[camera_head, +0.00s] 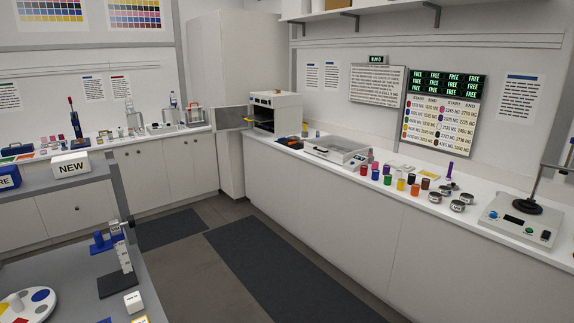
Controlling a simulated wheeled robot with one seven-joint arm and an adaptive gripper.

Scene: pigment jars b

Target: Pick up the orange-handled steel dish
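No steel dish with an orange handle can be made out for certain at this distance. Several small round steel tins stand on the right-hand counter, among them a left one (435,197) and a front one (457,206); no orange handle shows on them. A small yellow-orange bar (250,121) shows at the front of the white oven (275,110), whose door stands open. A dark item with some orange-red (290,142) lies on the counter just in front of the oven; its shape is unclear. My gripper is not in view.
Several coloured jars (387,179) stand mid-counter beside a clear-lidded tray (337,149). A stirrer plate (520,220) stands at the right end. A grey table (75,275) with a colour wheel (28,305) fills the lower left. The floor mat (285,270) along the counter is clear.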

